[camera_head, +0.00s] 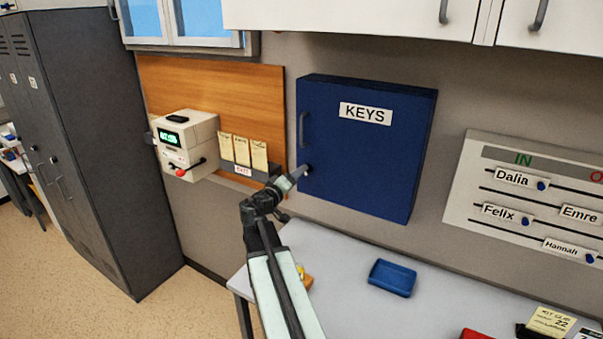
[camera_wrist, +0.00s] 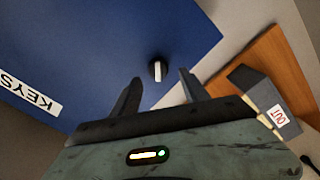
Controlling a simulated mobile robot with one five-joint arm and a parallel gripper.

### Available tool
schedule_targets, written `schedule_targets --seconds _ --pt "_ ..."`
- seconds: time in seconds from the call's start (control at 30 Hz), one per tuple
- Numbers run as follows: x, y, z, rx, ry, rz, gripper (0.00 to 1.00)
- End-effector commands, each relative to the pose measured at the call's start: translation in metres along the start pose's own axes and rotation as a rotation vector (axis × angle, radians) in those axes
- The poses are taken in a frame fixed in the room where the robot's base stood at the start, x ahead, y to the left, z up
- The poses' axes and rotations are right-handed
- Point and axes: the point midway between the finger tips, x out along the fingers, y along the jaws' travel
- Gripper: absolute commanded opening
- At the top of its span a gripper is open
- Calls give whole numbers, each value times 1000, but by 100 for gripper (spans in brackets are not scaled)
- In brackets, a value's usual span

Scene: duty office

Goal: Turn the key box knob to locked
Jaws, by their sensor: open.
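The blue key box (camera_head: 365,150) hangs on the wall with a white KEYS label and a handle on its left edge. It also fills much of the wrist view (camera_wrist: 110,45). Its knob (camera_wrist: 157,71) is a small dark disc with a pale upright bar in the wrist view. In the head view the knob is mostly hidden behind my gripper (camera_head: 301,171), at the door's lower left. In the wrist view my gripper (camera_wrist: 158,88) is open, its two fingers apart with the knob showing between and just beyond the tips. No contact with the knob shows.
A card holder marked OUT (camera_wrist: 262,95) is close beside the box; it also shows in the head view (camera_head: 240,166). A time clock (camera_head: 185,145) stands further left. Below are a desk (camera_head: 345,255) and a blue tray (camera_head: 392,278). An IN board (camera_head: 530,190) hangs right.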

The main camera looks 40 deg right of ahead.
Motion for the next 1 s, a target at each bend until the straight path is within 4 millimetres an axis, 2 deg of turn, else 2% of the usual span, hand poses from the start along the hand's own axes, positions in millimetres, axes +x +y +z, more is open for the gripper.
schedule_targets --seconds 0.03,0.2,0.33,0.6,0.67,0.7,0.77,0.87,0.9,0.97,1.0 --pt "-14 0 0 0 3 -3 53" --pt "-40 0 0 0 2 -2 53" --pt "-46 -1 -1 1 1 -1 53" --pt "-47 -2 -1 2 -3 -4 53" --pt "-54 -10 2 8 -23 -27 53" --pt "-62 -20 8 18 -53 -57 53" --pt "-85 -45 20 33 -123 -138 53" --pt "-151 -107 48 32 -292 -364 53" --pt "-188 -135 59 14 -363 -479 53" --pt "-248 -172 75 -27 -457 -663 53" --pt "-290 -193 83 -62 -510 -788 53"
